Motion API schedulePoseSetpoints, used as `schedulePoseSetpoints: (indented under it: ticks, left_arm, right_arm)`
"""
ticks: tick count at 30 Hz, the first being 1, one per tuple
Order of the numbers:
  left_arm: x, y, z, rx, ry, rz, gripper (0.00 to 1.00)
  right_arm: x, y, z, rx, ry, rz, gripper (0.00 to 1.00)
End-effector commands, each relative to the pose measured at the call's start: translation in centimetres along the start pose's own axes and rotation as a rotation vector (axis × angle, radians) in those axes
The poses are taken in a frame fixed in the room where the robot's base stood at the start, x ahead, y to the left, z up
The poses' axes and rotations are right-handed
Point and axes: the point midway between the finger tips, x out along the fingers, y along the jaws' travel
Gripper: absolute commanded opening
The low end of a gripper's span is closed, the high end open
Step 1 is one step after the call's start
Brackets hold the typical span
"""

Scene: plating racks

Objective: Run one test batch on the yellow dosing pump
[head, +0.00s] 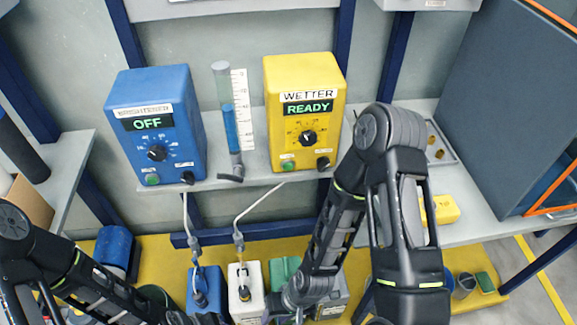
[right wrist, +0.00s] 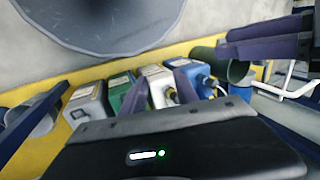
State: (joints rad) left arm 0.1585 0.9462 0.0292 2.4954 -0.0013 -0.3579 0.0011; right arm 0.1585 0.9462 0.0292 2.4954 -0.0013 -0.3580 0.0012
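The yellow dosing pump (head: 305,75) stands on the bench, labelled WETTER, and its display (head: 308,107) reads READY in green. On its front are a black dial (head: 308,138), a green button (head: 288,165) and a dark fitting at lower right. A graduated cylinder (head: 229,120) with blue liquid stands left of it. My right gripper (right wrist: 158,95) is low, near the jugs; its fingers look apart with nothing between them, and nothing of the pump shows in the right wrist view. My left gripper is below the head view's edge; only its arm shows.
A blue pump (head: 155,95) reading OFF stands left of the cylinder. Below the bench are a blue jug (head: 208,284), a white jug (head: 246,290) and a green jug (head: 284,268), with white hoses. A yellow block (head: 443,210) and a tray (head: 444,146) lie right. My right arm crosses the bench's front.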

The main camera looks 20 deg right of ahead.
Motion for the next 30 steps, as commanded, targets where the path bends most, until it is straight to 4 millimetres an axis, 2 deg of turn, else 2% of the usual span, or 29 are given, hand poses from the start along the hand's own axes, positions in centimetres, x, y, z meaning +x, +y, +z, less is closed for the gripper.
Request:
schedulePoseSetpoints:
  ticks: [7,20,30]
  left_arm:
    - [0.00,0.00,0.00,0.000,0.000,0.000,0.35]
    - [0.00,0.00,0.00,0.000,0.000,0.000,0.35]
    - [0.00,0.00,0.00,0.000,0.000,0.000,0.35]
  right_arm:
    - [0.00,0.00,0.00,0.000,0.000,0.000,0.35]
    - [0.00,0.00,0.00,0.000,0.000,0.000,0.00]
    - [0.00,0.00,0.00,0.000,0.000,0.000,0.00]
